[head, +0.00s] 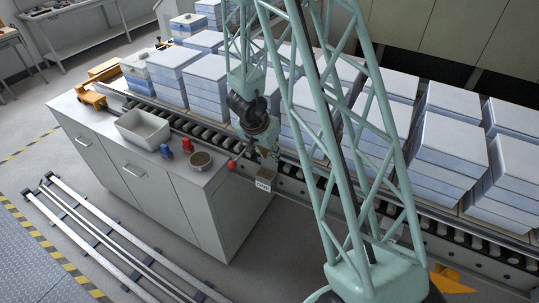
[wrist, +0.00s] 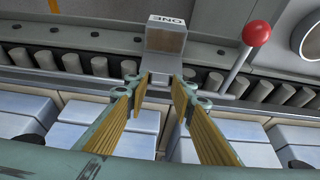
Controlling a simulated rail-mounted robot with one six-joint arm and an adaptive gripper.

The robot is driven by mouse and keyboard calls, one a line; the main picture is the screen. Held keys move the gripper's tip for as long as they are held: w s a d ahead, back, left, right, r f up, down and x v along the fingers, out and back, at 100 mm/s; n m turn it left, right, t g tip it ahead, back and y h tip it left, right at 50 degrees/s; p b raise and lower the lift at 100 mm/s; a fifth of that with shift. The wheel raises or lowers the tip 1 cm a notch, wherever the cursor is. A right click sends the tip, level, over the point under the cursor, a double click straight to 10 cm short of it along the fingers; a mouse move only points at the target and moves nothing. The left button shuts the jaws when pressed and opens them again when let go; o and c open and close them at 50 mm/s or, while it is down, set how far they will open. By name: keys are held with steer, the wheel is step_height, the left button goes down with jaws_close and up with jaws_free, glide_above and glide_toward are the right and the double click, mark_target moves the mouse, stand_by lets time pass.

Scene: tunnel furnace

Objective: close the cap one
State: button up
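The cap labelled ONE (wrist: 166,42) is a small grey metal flap at the upper middle of the wrist view. Its white label reads upside down there. In the head view the cap (head: 266,174) shows a brownish top and its ONE label, at the near edge of the roller conveyor. My gripper (wrist: 160,84) is open, its two tan-padded fingers spread apart with the lower part of the cap's bracket showing between and beyond the tips. I cannot tell whether a finger touches it. In the head view my gripper (head: 262,148) is just above the cap, with its fingertips small and partly hidden.
A red-knobbed lever (wrist: 257,34) stands just right of the cap; it also shows in the head view (head: 232,164). Blue-white block stacks (head: 455,140) line the far side of the rollers. A grey cabinet (head: 150,185) carries a white bin (head: 144,128) and a round bowl (head: 201,160).

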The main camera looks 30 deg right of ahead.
jaws_close()
